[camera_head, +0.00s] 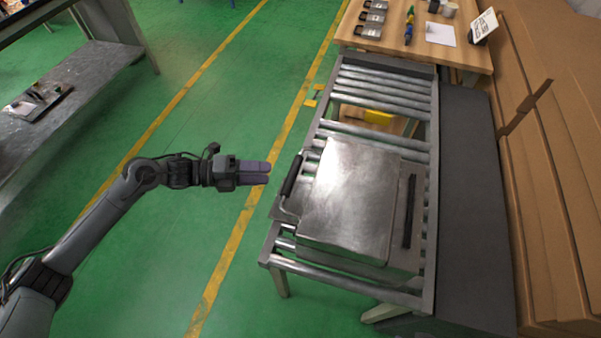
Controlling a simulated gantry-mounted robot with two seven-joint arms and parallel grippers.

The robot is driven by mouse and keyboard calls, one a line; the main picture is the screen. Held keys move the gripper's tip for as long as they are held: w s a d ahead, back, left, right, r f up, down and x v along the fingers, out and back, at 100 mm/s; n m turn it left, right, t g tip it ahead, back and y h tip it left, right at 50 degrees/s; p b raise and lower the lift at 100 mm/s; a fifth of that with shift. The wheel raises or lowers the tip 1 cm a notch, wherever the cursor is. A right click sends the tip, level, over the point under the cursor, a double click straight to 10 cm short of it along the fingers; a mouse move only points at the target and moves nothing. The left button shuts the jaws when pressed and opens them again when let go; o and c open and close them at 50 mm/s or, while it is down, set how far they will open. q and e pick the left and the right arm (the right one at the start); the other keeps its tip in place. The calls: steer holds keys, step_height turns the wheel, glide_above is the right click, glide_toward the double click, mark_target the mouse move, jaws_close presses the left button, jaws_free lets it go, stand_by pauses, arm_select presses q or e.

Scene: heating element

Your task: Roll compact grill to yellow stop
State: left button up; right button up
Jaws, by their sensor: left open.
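The compact grill (350,195) is a flat silver metal box. It rests on the near part of the roller conveyor (428,200), with a black bar handle (292,175) on its left side. A yellow piece (378,117) shows in a gap between the rollers beyond the grill; I take it as the yellow stop. My left gripper (268,173) is open and empty, left of the handle and apart from it, over the green floor. My right gripper is not in view.
Free rollers (385,85) lie beyond the grill, leading to a wooden table (430,50) with trays and tools. Small yellow pieces (310,103) sit by the conveyor's left side. A dark panel (465,200) and brown boards (545,190) border the right. A grey bench (80,90) stands left.

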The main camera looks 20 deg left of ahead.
arm_select(q)
steer(key=x, duration=1)
steer(key=shift+d+b, duration=0.4)
steer(key=shift+b, duration=0.05)
steer(key=shift+c, duration=0.5)
jaws_close()
